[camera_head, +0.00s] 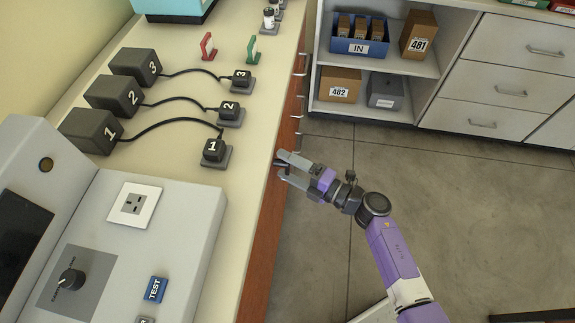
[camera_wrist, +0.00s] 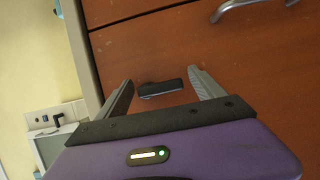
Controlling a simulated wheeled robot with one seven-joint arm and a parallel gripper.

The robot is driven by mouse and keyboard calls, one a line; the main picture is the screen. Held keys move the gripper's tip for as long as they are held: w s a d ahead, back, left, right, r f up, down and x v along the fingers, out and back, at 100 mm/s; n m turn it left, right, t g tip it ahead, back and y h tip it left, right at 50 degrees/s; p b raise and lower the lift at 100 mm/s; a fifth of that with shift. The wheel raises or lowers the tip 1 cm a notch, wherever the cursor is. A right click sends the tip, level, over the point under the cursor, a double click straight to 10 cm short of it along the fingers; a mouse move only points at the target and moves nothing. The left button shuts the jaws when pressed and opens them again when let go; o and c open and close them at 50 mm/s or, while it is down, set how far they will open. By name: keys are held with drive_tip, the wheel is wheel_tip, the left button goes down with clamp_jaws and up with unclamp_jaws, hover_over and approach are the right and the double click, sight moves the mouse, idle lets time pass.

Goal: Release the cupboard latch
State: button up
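The cupboard latch (camera_wrist: 160,89) is a short dark bar on the reddish-brown cupboard front (camera_wrist: 150,50). In the wrist view it lies between the two fingertips of my gripper (camera_wrist: 160,78), with a gap on each side. My gripper is open and holds nothing. In the head view my gripper (camera_head: 281,165) reaches left to the brown front under the counter edge. The latch is small and mostly hidden there. I cannot tell exactly how deep it sits between the fingers.
Metal handles (camera_head: 300,70) line the brown front further back; one (camera_wrist: 235,8) is at the wrist view's top. The counter (camera_head: 200,45) carries numbered black boxes (camera_head: 92,130) and a grey panel (camera_head: 120,230). Shelves (camera_head: 375,65) stand at the back. The floor (camera_head: 450,200) at right is clear.

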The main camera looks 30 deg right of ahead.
drive_tip(key=v, duration=0.8)
drive_tip(key=shift+w, duration=0.15)
idle(0.5)
